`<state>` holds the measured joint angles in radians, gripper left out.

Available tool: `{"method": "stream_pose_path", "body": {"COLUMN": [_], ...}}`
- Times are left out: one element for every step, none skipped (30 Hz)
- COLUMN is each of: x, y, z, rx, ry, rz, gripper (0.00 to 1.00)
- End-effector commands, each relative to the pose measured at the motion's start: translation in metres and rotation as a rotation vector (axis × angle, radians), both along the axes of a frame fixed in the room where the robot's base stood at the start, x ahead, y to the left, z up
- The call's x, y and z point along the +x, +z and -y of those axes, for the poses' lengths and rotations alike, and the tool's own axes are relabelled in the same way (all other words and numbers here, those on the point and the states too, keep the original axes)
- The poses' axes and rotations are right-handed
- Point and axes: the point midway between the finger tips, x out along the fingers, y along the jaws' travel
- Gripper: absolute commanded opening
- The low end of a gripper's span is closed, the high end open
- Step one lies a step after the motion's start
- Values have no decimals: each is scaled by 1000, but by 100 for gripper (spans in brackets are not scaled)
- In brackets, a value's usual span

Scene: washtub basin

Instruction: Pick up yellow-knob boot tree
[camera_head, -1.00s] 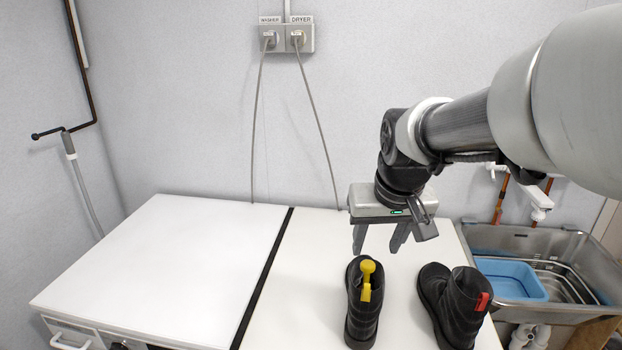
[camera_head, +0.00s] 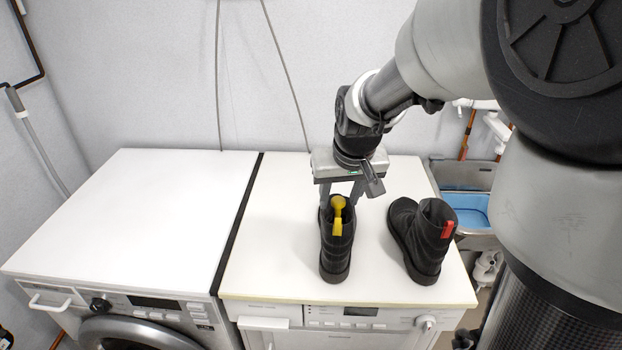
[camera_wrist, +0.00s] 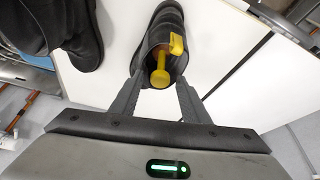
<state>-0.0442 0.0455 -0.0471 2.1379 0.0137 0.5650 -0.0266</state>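The yellow-knob boot tree (camera_head: 338,203) stands in the opening of a black boot (camera_head: 336,253) on the right white machine top. Its round yellow knob shows at the top of the shaft, and a yellow tab hangs on the boot. My gripper (camera_head: 340,197) is behind and just above this boot. In the wrist view, the gripper (camera_wrist: 158,88) is open, its fingers apart on either side of the yellow knob (camera_wrist: 160,78). I cannot tell whether the fingers touch the boot. The lower part of the boot tree is hidden inside the boot.
A second black boot (camera_head: 424,240) with a red tab stands to the right. The left machine top (camera_head: 130,205) is clear. A steel basin with a blue tub (camera_head: 468,209) lies beyond the right edge. A wall rises behind.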

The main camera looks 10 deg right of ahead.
Motion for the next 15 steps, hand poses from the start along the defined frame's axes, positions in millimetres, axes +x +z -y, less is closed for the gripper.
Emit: {"method": "stream_pose_path", "body": {"x": [0, 0, 0, 0, 0, 0, 0, 0, 0, 0, 0, 0, 0, 0, 0], "y": [0, 0, 0, 0, 0, 0, 0, 0, 0, 1, 1, 1, 1, 1, 1], "z": [0, 0, 0, 0, 0, 0, 0, 0, 0, 0, 0, 0, 0, 0, 0], "rx": [0, 0, 0, 0, 0, 0, 0, 0, 0, 0, 0, 0, 0, 0, 0], "ry": [0, 0, 0, 0, 0, 0, 0, 0, 0, 0, 0, 0, 0, 0, 0], "rz": [0, 0, 0, 0, 0, 0, 0, 0, 0, 1, 1, 1, 1, 1, 1], "gripper": [33, 28, 21, 16, 11, 4, 0, 0, 0, 0, 0, 0, 0, 0, 0]}}
